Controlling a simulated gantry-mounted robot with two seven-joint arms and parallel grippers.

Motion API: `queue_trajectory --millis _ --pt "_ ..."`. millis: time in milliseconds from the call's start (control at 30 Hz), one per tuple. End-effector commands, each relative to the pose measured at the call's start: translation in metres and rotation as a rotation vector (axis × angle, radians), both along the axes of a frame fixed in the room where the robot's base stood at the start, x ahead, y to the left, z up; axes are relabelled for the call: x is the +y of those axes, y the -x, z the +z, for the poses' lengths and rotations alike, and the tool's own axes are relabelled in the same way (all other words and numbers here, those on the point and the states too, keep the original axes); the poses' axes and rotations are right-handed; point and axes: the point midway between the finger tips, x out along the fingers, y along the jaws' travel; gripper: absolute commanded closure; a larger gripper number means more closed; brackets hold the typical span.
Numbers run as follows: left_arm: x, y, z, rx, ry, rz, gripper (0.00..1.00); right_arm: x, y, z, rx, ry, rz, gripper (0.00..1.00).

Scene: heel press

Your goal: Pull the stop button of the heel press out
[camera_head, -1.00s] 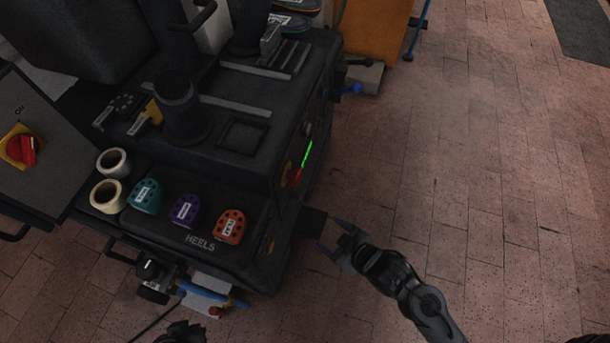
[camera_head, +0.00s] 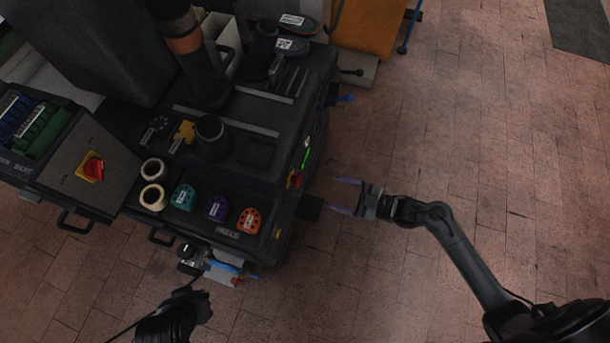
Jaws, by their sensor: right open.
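The heel press (camera_head: 255,108) is a dark machine left of centre. Its stop button (camera_head: 295,180), small and red with a bit of yellow, is on the press's right side, below a green light strip, seen at a steep angle. My right gripper (camera_head: 334,195) is open and empty to the right of the button, with its two purplish fingers pointing left toward the press. A small gap of floor shows between the fingertips and the press side. A dark part of my left arm, with its gripper (camera_head: 198,300), shows at the bottom edge; its jaws are unclear.
A dark block (camera_head: 309,207) juts from the press's lower right side, close to my lower right finger. Coloured heel pieces (camera_head: 216,208) and rolls (camera_head: 153,197) sit on the front ledge. A red switch (camera_head: 93,167) is on the left panel. Brick floor (camera_head: 480,150) at right is clear.

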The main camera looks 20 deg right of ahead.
Motion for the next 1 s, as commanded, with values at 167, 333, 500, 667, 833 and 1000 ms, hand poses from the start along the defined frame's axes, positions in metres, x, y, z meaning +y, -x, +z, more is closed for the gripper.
queue_trajectory --millis 167,333,500,667,833,1000 --pt "0.000 0.000 -0.009 0.003 0.000 0.000 1.00 0.015 -0.013 -0.001 -0.004 -0.002 -0.001 0.25" --pt "0.001 0.000 -0.018 0.004 -0.003 -0.001 1.00 0.037 -0.031 -0.001 -0.004 -0.004 -0.002 0.25" --pt "0.002 0.001 -0.027 0.004 -0.009 -0.006 1.00 0.057 -0.048 -0.001 -0.005 -0.002 -0.002 0.25" --pt "0.003 0.001 -0.032 0.003 -0.014 -0.008 1.00 0.071 -0.060 0.000 -0.005 -0.002 -0.002 0.25" --pt "0.003 0.001 -0.035 0.003 -0.014 -0.009 1.00 0.079 -0.066 0.000 -0.002 -0.001 -0.001 0.25" --pt "0.003 0.000 -0.035 0.002 -0.012 -0.008 1.00 0.081 -0.067 0.001 -0.003 0.000 0.000 0.25"
